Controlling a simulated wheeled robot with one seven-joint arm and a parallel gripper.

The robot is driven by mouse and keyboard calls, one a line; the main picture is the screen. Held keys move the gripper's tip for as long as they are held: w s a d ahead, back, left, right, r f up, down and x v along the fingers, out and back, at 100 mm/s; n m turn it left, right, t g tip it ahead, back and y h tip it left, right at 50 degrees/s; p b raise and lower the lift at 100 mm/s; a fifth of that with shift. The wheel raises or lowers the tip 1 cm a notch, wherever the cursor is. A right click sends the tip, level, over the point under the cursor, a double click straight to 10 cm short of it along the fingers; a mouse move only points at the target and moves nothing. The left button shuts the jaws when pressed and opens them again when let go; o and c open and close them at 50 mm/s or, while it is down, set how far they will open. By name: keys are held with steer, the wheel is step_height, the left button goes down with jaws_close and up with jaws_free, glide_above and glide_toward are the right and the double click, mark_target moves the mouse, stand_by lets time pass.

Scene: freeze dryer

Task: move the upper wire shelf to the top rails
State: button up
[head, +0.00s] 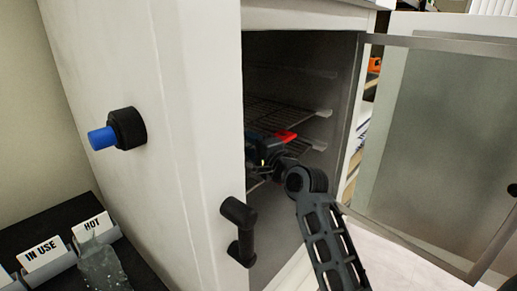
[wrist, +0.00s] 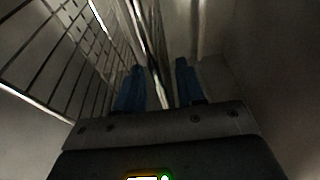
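The upper wire shelf (head: 285,108) sits level inside the open cabinet in the head view. A second wire shelf (head: 308,145) is just below it. The top rails (head: 318,73) show faintly above, with no shelf on them. My gripper (head: 262,155) is inside the cabinet, near the lower shelf's height and below the upper one. In the wrist view my gripper (wrist: 158,90) has its two blue fingers apart, with a thin bright shelf edge (wrist: 155,70) running between them. A wire grid (wrist: 70,60) fills the left. Which shelf lies between the fingers is unclear.
The cabinet door (head: 430,150) stands open at the right. A black handle (head: 238,232) and a blue-tipped knob (head: 115,132) stick out from the cabinet. Bins labelled HOT (head: 92,226) and IN USE (head: 42,254) stand at lower left. The cabinet walls leave little side room.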

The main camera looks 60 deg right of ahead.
steer(key=shift+w+d, duration=0.2)
steer(key=shift+w, duration=0.15)
jaws_close()
stand_by(0.6)
